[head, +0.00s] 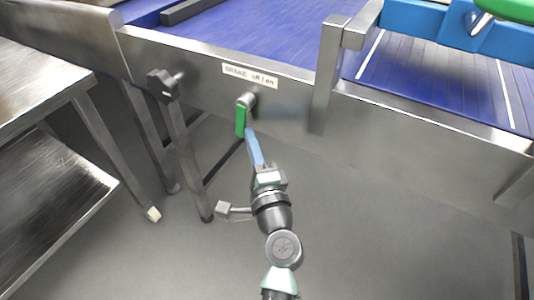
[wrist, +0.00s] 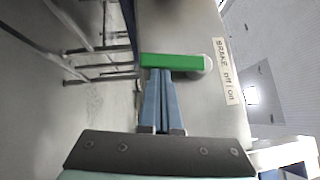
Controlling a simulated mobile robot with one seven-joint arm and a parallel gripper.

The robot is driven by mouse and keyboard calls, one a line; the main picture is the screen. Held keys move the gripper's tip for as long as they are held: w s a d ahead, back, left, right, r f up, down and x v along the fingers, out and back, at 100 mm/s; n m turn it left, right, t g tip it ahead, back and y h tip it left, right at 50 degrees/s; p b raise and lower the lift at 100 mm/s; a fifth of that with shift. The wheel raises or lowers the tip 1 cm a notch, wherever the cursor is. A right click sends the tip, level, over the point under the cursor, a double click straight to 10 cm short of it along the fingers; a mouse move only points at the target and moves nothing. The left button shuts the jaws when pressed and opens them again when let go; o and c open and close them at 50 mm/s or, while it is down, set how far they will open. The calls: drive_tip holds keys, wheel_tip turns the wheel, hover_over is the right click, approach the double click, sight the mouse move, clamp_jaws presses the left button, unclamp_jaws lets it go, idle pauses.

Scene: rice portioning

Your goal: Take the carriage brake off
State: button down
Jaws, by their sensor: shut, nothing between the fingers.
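The brake lever is a green handle (head: 241,119) on a grey round pivot on the steel side rail, and it hangs roughly straight down in the head view. A label (head: 250,76) above it reads "BRAKE off | on". My gripper (head: 250,133) has blue fingers, shut with nothing between them, just right of the handle's lower half. In the wrist view the fingertips (wrist: 161,74) end right at the long edge of the green handle (wrist: 172,61). I cannot tell whether they touch it. The label (wrist: 228,70) shows there too.
A blue slatted belt (head: 250,35) lies behind the rail. A blue carriage part (head: 415,18) is at upper right. A steel table (head: 40,75) stands at left.

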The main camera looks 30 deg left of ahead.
sight(237, 129)
drive_tip(key=a+m+t+b, duration=0.1)
drive_tip(key=b, duration=0.3)
drive_tip(key=a+f+m+t+b, duration=0.1)
drive_tip(key=m+b, duration=0.1)
drive_tip(key=b, duration=0.2)
drive_tip(key=shift+a+f+m+t+y, duration=0.1)
drive_tip(key=shift+a+m+t+y, duration=0.05)
drive_tip(key=shift+m+t+y, duration=0.2)
drive_tip(key=shift+w+a+b, duration=0.1)
drive_tip(key=shift+a+b, duration=0.15)
drive_tip(key=shift+b, duration=0.6)
drive_tip(key=shift+a+r, duration=0.2)
drive_tip(key=shift+r, duration=0.1)
drive_tip(key=shift+b, duration=0.3)
